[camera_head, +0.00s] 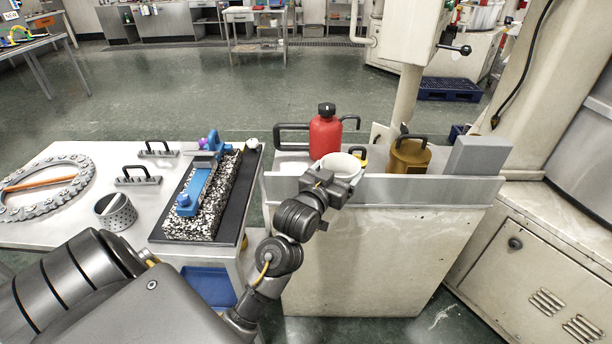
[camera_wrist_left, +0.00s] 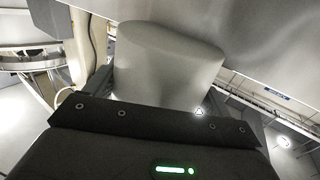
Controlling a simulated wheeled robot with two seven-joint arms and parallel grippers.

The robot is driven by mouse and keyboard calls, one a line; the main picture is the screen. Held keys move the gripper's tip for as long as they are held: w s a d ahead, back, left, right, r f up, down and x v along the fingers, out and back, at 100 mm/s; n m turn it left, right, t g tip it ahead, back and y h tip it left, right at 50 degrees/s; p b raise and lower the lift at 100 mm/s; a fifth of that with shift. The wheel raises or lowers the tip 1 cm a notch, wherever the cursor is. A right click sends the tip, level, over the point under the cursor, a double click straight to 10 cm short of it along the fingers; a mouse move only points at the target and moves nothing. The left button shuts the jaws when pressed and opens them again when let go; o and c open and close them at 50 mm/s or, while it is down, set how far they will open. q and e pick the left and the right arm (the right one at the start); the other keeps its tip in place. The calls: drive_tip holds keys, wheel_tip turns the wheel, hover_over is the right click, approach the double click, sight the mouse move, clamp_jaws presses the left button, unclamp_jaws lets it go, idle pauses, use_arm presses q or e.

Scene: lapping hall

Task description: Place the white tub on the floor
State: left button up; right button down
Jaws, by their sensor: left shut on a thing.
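The white tub (camera_head: 342,163) is at the top edge of the white machine cabinet, just in front of the red canister. My left gripper (camera_head: 334,182) is shut on the tub at its near side. The tub also shows large and pale in the left wrist view (camera_wrist_left: 168,62), right beyond the dark gripper body. The gripper hides the tub's lower part, so I cannot tell whether it touches the cabinet top. My right gripper is not in view.
A red canister (camera_head: 325,134), a brass pot (camera_head: 409,158) and a grey block (camera_head: 477,155) stand on the cabinet (camera_head: 370,250). A table (camera_head: 75,226) at left holds a ring, a perforated cup and a blue tool. Green floor (camera_head: 215,95) is open behind.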

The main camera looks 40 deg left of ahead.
use_arm(q)
drive_tip(key=w+a+r+n+y+b, duration=0.2)
drive_tip(key=w+a, duration=0.4)
drive_tip(key=a, duration=0.4)
drive_tip(key=f, duration=0.6)
drive_tip(key=shift+s+a+f, duration=0.2)
drive_tip(key=shift+s, duration=0.05)
wheel_tip(320, 180, down, 3)
drive_tip(key=shift+r, duration=0.1)
drive_tip(key=shift+f, duration=0.55)
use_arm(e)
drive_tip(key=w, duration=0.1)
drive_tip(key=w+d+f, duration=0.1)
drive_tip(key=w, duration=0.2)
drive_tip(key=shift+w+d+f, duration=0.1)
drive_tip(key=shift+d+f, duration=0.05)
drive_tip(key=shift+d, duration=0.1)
